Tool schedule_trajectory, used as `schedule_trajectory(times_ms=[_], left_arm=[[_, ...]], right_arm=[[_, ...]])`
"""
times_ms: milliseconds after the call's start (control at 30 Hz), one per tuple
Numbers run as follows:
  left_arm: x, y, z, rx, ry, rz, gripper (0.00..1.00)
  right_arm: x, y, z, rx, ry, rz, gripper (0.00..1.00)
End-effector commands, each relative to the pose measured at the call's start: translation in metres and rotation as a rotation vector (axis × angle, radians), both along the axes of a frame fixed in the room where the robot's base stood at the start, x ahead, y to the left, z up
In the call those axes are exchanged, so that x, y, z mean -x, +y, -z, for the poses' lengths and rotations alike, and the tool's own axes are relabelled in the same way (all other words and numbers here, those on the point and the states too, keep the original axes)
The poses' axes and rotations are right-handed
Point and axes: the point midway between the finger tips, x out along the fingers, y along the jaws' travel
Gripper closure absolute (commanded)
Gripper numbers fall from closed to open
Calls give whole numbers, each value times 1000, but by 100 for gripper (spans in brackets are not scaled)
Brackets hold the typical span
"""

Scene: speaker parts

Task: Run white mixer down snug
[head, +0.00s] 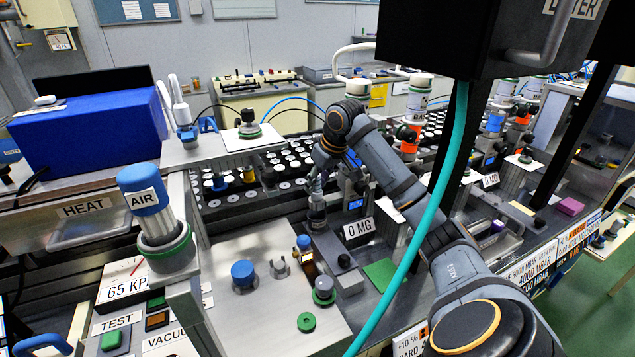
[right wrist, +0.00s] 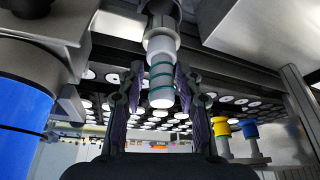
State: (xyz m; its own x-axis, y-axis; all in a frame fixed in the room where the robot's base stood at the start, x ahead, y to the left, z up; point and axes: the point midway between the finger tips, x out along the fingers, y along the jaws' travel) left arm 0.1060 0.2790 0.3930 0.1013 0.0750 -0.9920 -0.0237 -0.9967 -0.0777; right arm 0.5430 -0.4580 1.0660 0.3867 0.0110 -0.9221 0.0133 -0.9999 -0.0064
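A white cylinder with green bands (right wrist: 162,82), which looks like the white mixer, shows in the right wrist view below a grey collar and dark stem. It lies between the two fingers of my right gripper (right wrist: 160,85). The fingers are apart, one on each side of it. In the head view my right gripper (head: 317,192) points down at the middle station, over a dark base behind the 0 MG label. The gripper covers most of that spot, so the white part is hard to make out there. My left gripper is not in view.
Trays of white-capped vials (head: 285,165) stand behind the gripper. A blue AIR cylinder (head: 143,190) rises at the left. A teal hose (head: 448,150) hangs across my right arm.

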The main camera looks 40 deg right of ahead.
Motion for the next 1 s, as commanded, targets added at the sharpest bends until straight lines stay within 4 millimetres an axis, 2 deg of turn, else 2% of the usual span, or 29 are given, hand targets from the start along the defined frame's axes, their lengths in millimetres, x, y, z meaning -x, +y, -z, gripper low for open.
schedule_trajectory(times_ms=[133,300,400,467,600,700,800,967,1000], left_arm=[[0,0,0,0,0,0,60],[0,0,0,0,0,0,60],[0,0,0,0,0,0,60],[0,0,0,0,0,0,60],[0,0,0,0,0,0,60],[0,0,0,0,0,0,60],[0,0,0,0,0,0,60],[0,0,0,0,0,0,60],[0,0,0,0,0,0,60]], right_arm=[[0,0,0,1,-1,1,67],[0,0,0,1,0,4,87],[0,0,0,1,0,24,87],[0,1,0,1,1,97,87],[-1,3,0,-4,-1,407,87],[0,2,0,-3,1,573,87],[0,0,0,0,1,634,87],[1,0,0,1,2,637,88],[1,0,0,1,2,637,69]])
